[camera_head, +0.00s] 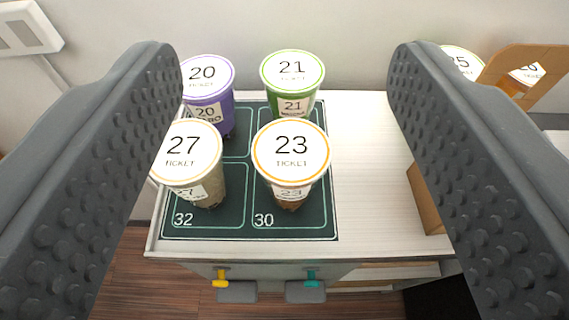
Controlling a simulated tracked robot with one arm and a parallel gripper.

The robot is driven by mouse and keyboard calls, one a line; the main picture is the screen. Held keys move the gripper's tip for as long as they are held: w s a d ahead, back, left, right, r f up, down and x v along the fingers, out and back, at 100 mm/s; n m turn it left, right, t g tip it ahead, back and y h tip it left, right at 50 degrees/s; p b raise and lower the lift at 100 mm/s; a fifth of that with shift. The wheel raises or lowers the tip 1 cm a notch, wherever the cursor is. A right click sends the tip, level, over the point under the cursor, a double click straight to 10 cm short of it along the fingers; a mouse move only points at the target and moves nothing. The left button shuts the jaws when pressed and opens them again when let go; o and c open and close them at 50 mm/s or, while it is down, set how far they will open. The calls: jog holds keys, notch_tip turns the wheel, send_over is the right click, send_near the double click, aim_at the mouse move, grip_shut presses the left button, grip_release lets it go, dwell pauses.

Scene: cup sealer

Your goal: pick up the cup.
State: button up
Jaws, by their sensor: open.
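My gripper (285,150) is open, with one dark studded finger at each side of the picture and nothing between them touching. Between the fingers, farther off, several lidded cups stand upright on a dark green mat (285,222). The cup 23 (291,150), with an orange-rimmed lid, is front right on the square marked 30. The cup 27 (187,152) is front left on the square marked 32. The green cup 21 (293,80) is back right. The purple cup 20 (207,85) is back left, its left edge close to the left finger in the picture.
A white counter (365,170) holds the mat, with bare room to its right. A brown carrier (515,70) with more cups, one marked 25 (463,60), stands at the right, partly behind the right finger. A yellow tap (220,278) and teal tap (311,278) are below the front edge.

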jog(key=o, duration=0.5)
jog(key=shift+w+r+p, duration=0.15)
jog(key=shift+w+p, duration=0.1)
jog(key=shift+p, duration=0.1)
jog(key=o, duration=0.3)
jog(key=w+d+m+g+p, duration=0.1)
jog(key=w+m+g+p, duration=0.1)
jog(key=w+p, duration=0.4)
jog(key=shift+f+m+g+p, duration=0.4)
jog(key=shift+g+p, duration=0.4)
jog(key=shift+p, duration=0.15)
jog(key=m+g+p, duration=0.8)
jog(key=g+p, duration=0.4)
jog(key=p, duration=1.1)
send_over(290, 150)
notch_tip(290, 150, down, 8)
jog(key=f, duration=0.8)
jog(key=shift+s+a+f+p, duration=0.1)
jog(key=shift+s+a+p, duration=0.05)
jog(key=shift+s+p, duration=0.15)
jog(key=shift+w+f+p, duration=0.15)
jog(key=shift+f+p, duration=0.25)
jog(key=shift+f, duration=1)
jog(key=shift+w+f+p, duration=0.15)
jog(key=shift+f+p, duration=0.2)
jog(key=shift+f, duration=1.05)
